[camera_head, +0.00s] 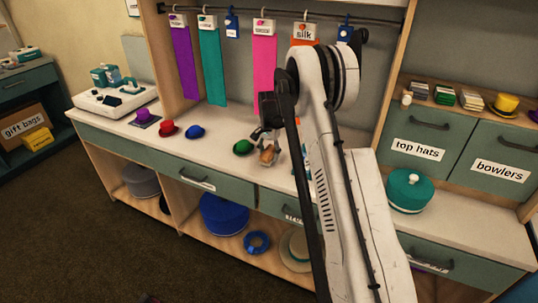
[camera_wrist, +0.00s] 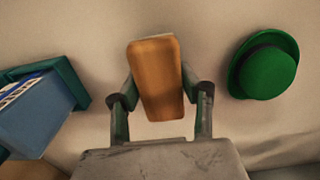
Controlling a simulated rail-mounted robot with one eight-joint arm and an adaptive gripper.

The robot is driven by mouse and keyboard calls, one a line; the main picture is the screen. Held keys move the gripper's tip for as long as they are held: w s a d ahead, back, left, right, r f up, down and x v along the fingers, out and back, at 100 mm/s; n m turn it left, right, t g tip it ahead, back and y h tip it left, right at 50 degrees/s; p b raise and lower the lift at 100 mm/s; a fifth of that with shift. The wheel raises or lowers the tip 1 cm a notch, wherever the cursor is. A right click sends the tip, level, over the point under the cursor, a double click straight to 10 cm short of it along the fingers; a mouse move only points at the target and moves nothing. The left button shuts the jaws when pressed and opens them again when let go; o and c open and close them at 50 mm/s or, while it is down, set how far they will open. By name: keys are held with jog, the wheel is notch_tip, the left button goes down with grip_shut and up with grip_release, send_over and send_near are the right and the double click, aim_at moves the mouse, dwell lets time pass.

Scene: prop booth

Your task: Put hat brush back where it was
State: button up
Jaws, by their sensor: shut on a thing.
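The hat brush (camera_wrist: 157,80) shows in the wrist view as an orange-brown wooden block with rounded corners. My gripper (camera_wrist: 160,92) is shut on it, with one finger on each side. In the head view the brush (camera_head: 268,155) is a small tan shape below my gripper (camera_head: 270,138), over the pale counter near the green hat. I cannot tell whether the brush touches the counter. Its underside is hidden.
A green hat (camera_wrist: 268,68) lies right of the brush in the wrist view; a blue-and-teal box (camera_wrist: 40,105) is at left. In the head view, red (camera_head: 167,129) and blue (camera_head: 195,132) hats sit along the counter (camera_head: 220,122). Coloured ribbons (camera_head: 211,65) hang behind.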

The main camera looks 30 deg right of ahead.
jog(key=shift+f, duration=0.1)
jog(key=shift+f, duration=0.1)
jog(key=o, duration=1.1)
jog(key=shift+o, duration=0.2)
